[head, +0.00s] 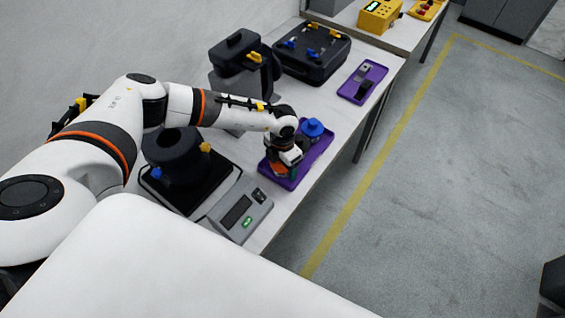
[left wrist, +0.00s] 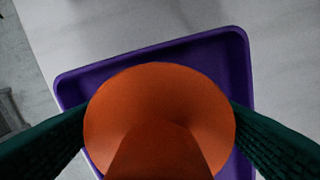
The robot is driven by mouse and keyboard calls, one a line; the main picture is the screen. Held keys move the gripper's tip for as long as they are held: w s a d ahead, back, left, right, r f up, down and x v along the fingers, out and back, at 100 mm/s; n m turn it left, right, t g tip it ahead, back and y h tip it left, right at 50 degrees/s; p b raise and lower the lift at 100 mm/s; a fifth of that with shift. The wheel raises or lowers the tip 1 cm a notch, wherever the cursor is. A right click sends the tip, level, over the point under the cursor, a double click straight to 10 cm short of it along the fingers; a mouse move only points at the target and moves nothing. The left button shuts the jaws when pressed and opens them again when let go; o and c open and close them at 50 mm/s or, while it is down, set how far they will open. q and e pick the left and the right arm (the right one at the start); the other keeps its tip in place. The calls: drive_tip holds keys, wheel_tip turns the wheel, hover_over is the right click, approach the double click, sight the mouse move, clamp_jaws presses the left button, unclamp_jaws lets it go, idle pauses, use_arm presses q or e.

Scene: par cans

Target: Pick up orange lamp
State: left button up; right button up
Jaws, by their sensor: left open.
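The orange lamp (left wrist: 160,112) shows from above in the left wrist view as a round orange disc with a narrower part toward the camera. It is over the purple tray (left wrist: 240,60). In the head view, only a bit of the orange lamp (head: 280,170) shows below my left gripper (head: 287,172). My left gripper is open, with one dark green finger on each side of the lamp. The fingertips are close to its edges; I cannot tell whether they touch. My right gripper is not in view.
A blue lamp (head: 312,127) stands in the same tray, just beyond my left gripper. A grey scale (head: 240,208) and a black can-shaped fixture (head: 172,153) are nearby at left. A black case (head: 312,55) and a smaller purple tray (head: 362,83) are farther back.

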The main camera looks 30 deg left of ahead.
use_arm(q)
drive_tip(key=c, duration=0.9)
